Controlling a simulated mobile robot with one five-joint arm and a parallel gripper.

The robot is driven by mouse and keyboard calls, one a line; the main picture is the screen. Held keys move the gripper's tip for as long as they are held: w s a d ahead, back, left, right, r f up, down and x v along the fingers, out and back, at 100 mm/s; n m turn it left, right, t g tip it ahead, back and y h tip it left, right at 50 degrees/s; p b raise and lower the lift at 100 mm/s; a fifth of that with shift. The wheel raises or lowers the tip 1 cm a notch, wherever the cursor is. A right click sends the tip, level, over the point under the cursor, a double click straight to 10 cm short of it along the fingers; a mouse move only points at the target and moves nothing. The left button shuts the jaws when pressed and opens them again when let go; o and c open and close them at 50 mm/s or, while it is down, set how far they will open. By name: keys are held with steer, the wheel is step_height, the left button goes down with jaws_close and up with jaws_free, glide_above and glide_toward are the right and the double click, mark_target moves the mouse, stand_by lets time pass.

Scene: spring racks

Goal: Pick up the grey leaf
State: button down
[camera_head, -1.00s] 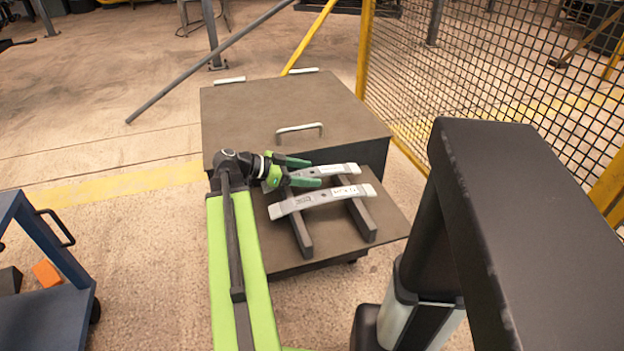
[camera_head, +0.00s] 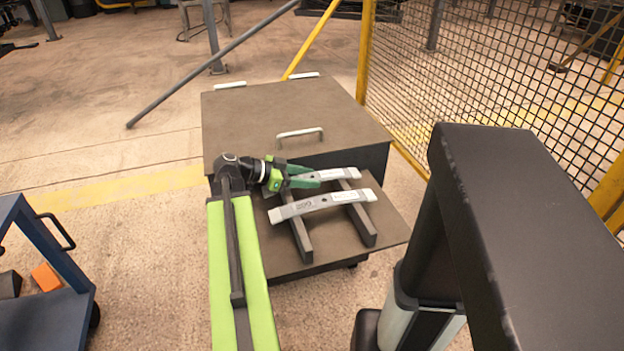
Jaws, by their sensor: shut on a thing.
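Two grey leaves lie across two dark support bars on the cart's lower shelf. The back grey leaf (camera_head: 338,174) carries a pale label, and its left part is partly hidden by my gripper. The front grey leaf (camera_head: 322,204) is in full view, nearer to me. My gripper (camera_head: 310,176), with green fingers, reaches in from the left and is shut on the back leaf, one finger on its far side and one on its near side. Whether the back leaf is clear of the bars cannot be told.
The bars (camera_head: 359,222) stand on the brown lower shelf (camera_head: 280,258). Behind is the cart's higher brown top (camera_head: 285,112) with metal handles. A yellow-framed mesh fence (camera_head: 480,70) stands at the right. A blue trolley (camera_head: 50,310) is at the lower left.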

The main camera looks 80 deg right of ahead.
mark_target(307, 177)
step_height(307, 177, up, 5)
steer(key=p, duration=0.5)
steer(key=r+p+v, duration=0.1)
steer(key=p+v, duration=0.5)
steer(key=v, duration=0.7)
steer(key=shift+s+r, duration=0.25)
steer(key=shift+r, duration=0.05)
